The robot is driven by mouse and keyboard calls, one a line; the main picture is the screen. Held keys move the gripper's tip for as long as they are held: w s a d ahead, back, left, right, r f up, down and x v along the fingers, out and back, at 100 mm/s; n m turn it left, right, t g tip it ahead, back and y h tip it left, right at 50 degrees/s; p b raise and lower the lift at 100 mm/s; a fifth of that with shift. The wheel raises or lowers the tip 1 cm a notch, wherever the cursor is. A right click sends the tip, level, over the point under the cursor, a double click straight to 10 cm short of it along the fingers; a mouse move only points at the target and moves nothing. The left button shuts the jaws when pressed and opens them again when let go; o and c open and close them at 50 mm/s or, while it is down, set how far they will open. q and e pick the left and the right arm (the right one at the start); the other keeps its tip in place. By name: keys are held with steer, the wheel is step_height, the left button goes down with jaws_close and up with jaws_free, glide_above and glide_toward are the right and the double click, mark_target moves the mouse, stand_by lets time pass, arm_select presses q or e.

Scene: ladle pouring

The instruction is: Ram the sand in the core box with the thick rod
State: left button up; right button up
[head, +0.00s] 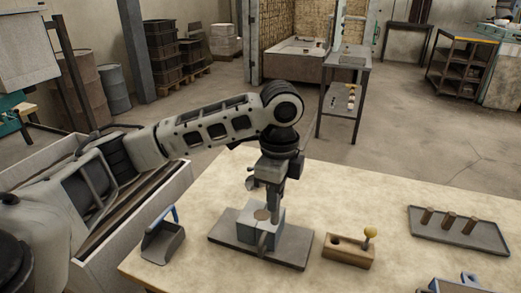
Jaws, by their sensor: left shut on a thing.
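The grey core box (250,234) stands on a dark base plate (288,262) near the middle of the table. A round tan patch of sand (262,214) shows in its top. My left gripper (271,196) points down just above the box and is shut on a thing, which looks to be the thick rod. The fingers mostly hide the rod, and I cannot tell whether its end touches the sand. A wooden stand (348,254) to the right has an empty hole and holds a yellow-knobbed rod (370,234). My right gripper is out of view.
A scoop with a blue handle (163,243) lies left of the core box. A grey tray (487,238) with 3 brown pegs lies at the right. A blue-grey object (468,281) is cut off at the bottom right. The table behind the box is clear.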

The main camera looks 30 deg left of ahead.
arm_select(q)
steer(key=w+a+r+m+p, duration=0.1)
steer(key=w+a+r+m, duration=0.15)
steer(key=m, duration=0.65)
steer(key=w+a+r+m+p, duration=0.15)
steer(key=a+m, duration=0.25)
steer(key=m, duration=0.4)
steer(key=shift+s+d+f+b, duration=0.1)
steer(key=shift+d+f+b, duration=0.1)
steer(key=shift+f, duration=0.8)
steer(key=shift+d+f+b, duration=0.1)
steer(key=shift+f+b, duration=0.1)
steer(key=shift+f, duration=0.8)
steer(key=shift+f, duration=0.1)
steer(key=shift+f+m, duration=0.15)
steer(key=shift+m, duration=0.15)
stand_by(1.6)
